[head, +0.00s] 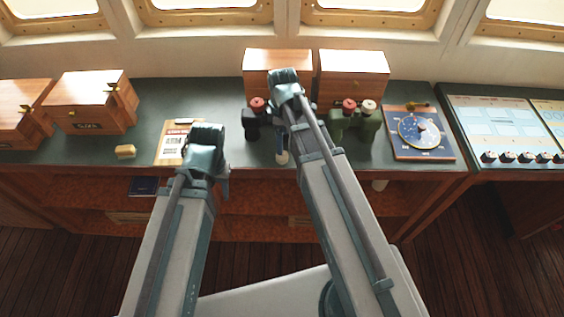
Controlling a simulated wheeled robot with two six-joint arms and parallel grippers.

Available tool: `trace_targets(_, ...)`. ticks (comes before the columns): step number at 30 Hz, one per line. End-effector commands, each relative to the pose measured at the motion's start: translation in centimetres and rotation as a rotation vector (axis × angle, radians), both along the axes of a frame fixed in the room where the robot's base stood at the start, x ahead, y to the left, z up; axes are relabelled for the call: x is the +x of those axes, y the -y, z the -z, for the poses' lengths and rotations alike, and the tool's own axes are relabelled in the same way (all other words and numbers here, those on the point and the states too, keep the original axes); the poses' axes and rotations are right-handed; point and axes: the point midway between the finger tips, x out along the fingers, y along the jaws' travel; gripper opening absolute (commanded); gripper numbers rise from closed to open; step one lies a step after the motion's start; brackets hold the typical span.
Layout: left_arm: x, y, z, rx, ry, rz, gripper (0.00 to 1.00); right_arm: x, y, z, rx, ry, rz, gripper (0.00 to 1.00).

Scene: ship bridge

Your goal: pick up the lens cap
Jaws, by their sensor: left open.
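One red cap (257,104) is on top of the black binoculars (251,124) on the counter. Another red cap (349,105) is on the green binoculars (362,126), beside a pale one (368,106). I cannot tell which is meant. My left gripper (222,184) shows only in small part, below the end of my left arm at the counter's front edge, left of the black binoculars. It is open, and nothing shows in it.
Wooden boxes (92,103) stand at the left and back of the counter. A dial instrument (420,131) and chart panel (505,125) are at right.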

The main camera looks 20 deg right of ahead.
Motion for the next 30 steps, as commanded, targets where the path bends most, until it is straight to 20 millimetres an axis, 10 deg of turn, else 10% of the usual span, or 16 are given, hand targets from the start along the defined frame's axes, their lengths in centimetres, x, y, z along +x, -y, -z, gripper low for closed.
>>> trace_targets(30,0.0,0.0,8.4,0.0,0.0,-0.002,0.5,0.2,0.3,8.4,0.0,0.001,0.0,0.9)
